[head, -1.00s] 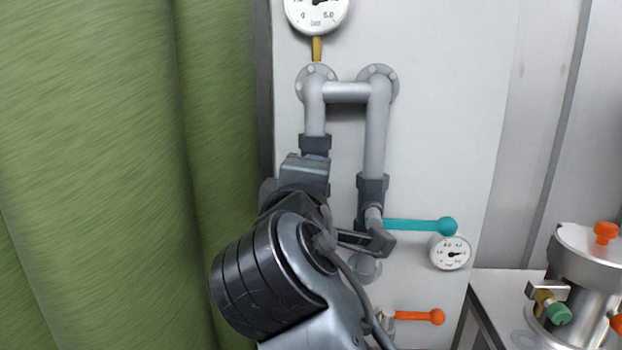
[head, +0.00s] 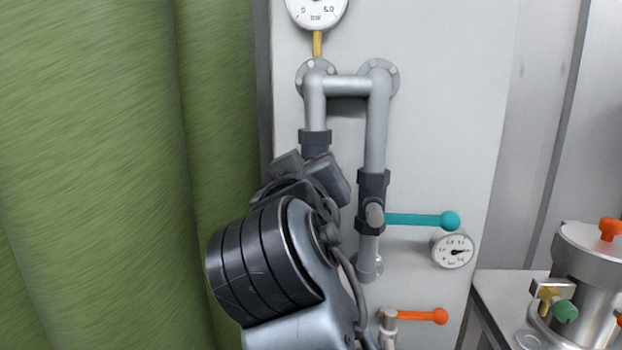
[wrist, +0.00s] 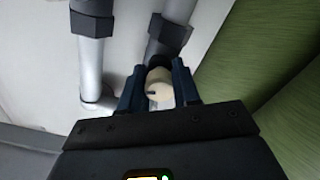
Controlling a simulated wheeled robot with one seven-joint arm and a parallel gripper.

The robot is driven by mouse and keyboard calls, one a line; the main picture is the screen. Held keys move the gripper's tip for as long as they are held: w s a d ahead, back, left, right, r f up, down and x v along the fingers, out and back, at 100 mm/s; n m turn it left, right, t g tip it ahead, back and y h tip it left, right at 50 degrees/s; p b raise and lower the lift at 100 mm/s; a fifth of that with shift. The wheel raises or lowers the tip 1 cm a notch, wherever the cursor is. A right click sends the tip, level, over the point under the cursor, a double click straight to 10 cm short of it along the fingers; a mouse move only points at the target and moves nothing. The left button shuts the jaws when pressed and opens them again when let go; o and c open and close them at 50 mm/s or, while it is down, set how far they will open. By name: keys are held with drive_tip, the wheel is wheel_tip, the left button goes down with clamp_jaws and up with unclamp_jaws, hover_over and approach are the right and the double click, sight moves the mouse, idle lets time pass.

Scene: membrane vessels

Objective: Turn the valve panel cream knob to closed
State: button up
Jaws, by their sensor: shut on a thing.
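The cream knob (wrist: 158,84) shows in the wrist view between the two fingers of my gripper (wrist: 158,90). The fingers are shut on it, one on each side. A dark mark shows on the knob's face. The valve panel (head: 440,120) is a pale upright plate in the head view. There my wrist and arm cover the left pipe's lower part, and the knob and fingertips are hidden.
A teal lever (head: 420,219) and an orange lever (head: 420,315) stick out to the right. A small gauge (head: 453,250) sits below the teal one. Green curtain (head: 90,150) hangs at left. A metal vessel (head: 590,270) stands at lower right.

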drive_tip(key=shift+f+m+b, duration=0.2)
drive_tip(key=shift+m+b, duration=0.4)
drive_tip(key=shift+m, duration=1.3)
drive_tip(key=o, duration=1.1)
drive_tip(key=shift+r, duration=0.15)
drive_tip(key=shift+c, duration=0.2)
drive_tip(key=shift+s, duration=0.1)
drive_tip(key=s, duration=0.7)
drive_tip(key=shift+s+a, duration=0.15)
drive_tip(key=shift+s, duration=0.15)
